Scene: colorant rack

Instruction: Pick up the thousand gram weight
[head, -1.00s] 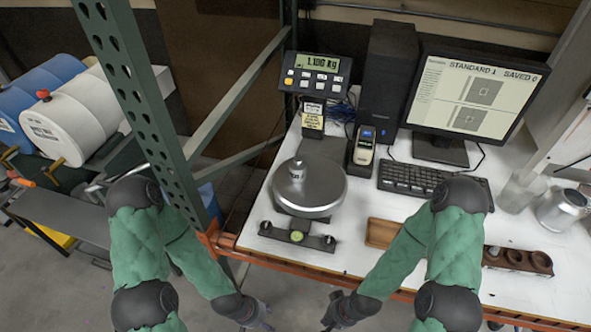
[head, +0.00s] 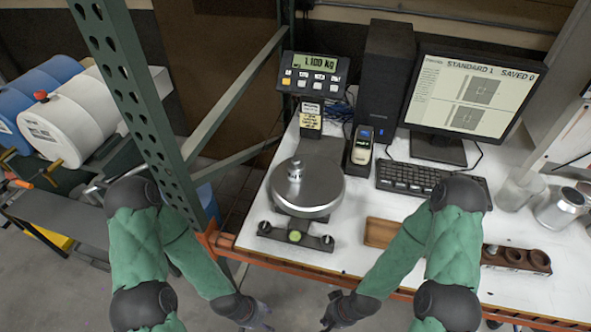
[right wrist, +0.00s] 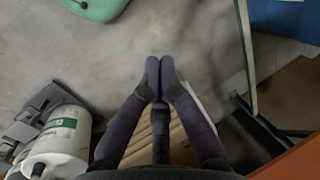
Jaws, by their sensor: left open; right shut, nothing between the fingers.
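A silver metal weight with a knob on top (head: 294,168) stands on the round pan of the scale (head: 318,197), left on the white table. No mark on it is legible. The scale's display (head: 312,73) reads 1.100 Kg. A brown weight holder (head: 516,260) with round sockets lies at the right front, partly behind my right arm; a small metal piece sits in its left end. My left gripper (head: 264,318) is open, low in front of the table edge. My right gripper (head: 328,314) is beside it, shut and empty; its fingertips meet in the right wrist view (right wrist: 159,64).
A wooden tray (head: 380,232) lies at the front, partly hidden by my right arm. A keyboard (head: 420,183), monitor (head: 468,92) and handheld device (head: 362,147) stand behind. A green rack post (head: 140,110) rises left of the table. An orange beam (head: 290,262) edges its front.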

